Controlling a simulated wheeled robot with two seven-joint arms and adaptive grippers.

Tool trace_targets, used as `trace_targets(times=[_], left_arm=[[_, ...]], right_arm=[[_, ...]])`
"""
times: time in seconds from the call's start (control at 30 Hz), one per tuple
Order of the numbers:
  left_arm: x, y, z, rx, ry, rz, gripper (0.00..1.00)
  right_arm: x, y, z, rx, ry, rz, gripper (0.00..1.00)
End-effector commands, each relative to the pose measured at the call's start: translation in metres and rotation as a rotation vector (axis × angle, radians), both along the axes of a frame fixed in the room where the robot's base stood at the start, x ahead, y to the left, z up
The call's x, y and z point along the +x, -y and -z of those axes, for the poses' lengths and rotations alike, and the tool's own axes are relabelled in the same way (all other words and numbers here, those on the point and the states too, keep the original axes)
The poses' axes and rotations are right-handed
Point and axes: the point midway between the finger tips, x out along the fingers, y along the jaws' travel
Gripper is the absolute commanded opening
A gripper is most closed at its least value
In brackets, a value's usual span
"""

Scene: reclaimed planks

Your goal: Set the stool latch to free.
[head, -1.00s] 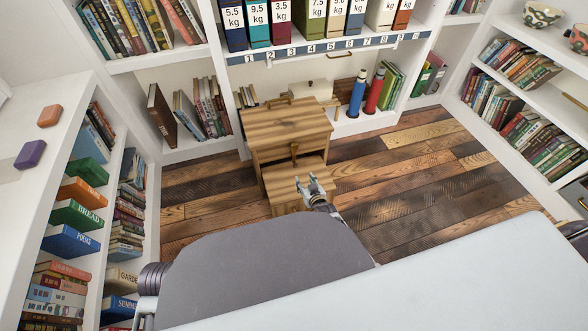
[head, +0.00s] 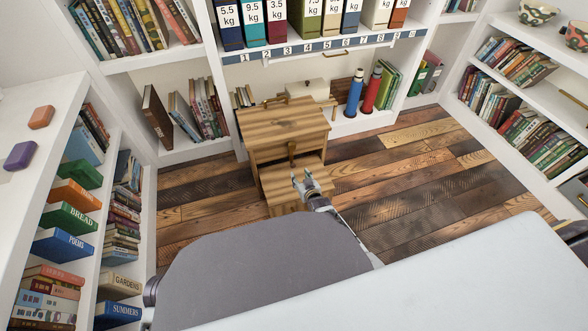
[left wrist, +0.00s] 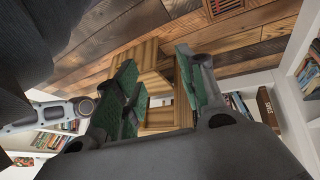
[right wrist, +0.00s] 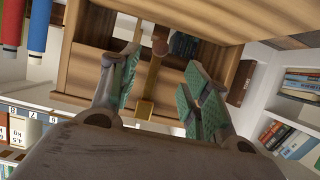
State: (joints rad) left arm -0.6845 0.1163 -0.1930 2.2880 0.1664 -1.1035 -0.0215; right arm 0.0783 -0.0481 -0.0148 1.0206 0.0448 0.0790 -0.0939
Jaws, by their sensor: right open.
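The wooden step stool (head: 284,130) stands on the plank floor by the back shelves, with a lower step in front of its upper part. A brass latch (head: 291,150) hangs on its front; in the right wrist view the latch shows as a long brass bar (right wrist: 151,85) with a round pivot. My right gripper (head: 302,176) is open and empty in front of the latch, over the lower step. In the right wrist view its fingers (right wrist: 160,88) are apart, with the bar nearer the left finger. My left gripper (left wrist: 157,88) is open; the stool shows beyond its fingers.
White bookshelves (head: 175,60) enclose the floor at the back and both sides. Blue (head: 355,93) and red (head: 372,90) cylinders stand right of the stool. Plank floor (head: 420,170) lies clear to the right. A pale surface (head: 430,275) fills the foreground.

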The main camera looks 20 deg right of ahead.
Motion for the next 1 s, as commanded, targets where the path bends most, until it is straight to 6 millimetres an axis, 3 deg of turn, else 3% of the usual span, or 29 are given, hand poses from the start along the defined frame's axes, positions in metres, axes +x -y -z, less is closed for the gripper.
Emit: trace_targets(times=[0.6, 1.0], left_arm=[[0.001, 0.01, 0.058, -0.087, 0.08, -0.047, 0.4], [0.004, 0.014, 0.075, -0.112, 0.101, -0.043, 0.4]], right_arm=[[0.043, -0.001, 0.019, 0.0, 0.001, 0.0, 0.47], [0.066, -0.002, 0.029, 0.0, 0.0, 0.0, 0.47]])
